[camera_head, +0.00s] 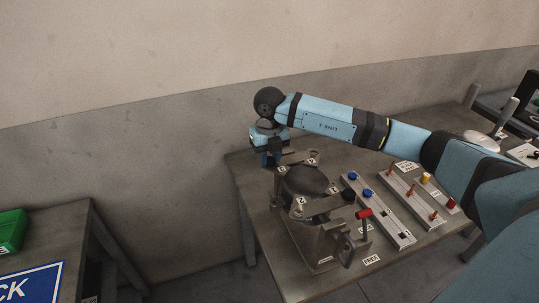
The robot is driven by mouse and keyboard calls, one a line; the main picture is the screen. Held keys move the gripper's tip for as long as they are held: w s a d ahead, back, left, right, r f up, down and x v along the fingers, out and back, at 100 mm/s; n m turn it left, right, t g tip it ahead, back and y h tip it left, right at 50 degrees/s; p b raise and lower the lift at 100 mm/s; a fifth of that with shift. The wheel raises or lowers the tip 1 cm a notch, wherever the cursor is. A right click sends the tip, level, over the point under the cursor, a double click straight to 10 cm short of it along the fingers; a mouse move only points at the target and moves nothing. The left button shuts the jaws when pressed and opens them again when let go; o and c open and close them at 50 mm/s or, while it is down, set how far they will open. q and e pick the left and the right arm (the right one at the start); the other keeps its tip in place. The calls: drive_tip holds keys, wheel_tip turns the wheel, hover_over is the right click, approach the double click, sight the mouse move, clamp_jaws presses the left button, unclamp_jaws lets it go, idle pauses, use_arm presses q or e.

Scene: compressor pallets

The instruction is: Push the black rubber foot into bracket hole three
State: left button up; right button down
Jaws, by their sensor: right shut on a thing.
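My right gripper (271,159) points down at the far left corner of the compressor fixture, beside a bracket corner. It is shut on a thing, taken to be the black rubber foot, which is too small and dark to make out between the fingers. The dark round compressor (307,181) sits on the grey fixture (322,243), with bracket corners and small number labels around it. The label near my gripper is too small to read surely. Whether the foot touches the hole cannot be told. My left gripper is not in view.
On the table (350,283), right of the fixture, lie a rail with blue parts (368,193) and another with red and orange parts (425,178). A red-ended handle (364,213) stands at the fixture's right. A green bin (12,231) is at far left.

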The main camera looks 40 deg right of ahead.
sight(270, 160)
drive_tip(key=shift+f, duration=0.2)
drive_tip(key=c, duration=0.8)
unclamp_jaws()
drive_tip(key=shift+o, duration=0.2)
drive_tip(key=shift+r, duration=0.1)
wheel_tip(270, 160, up, 14)
drive_tip(key=b, duration=0.2)
drive_tip(key=shift+s+f, duration=0.1)
drive_tip(key=shift+f, duration=0.1)
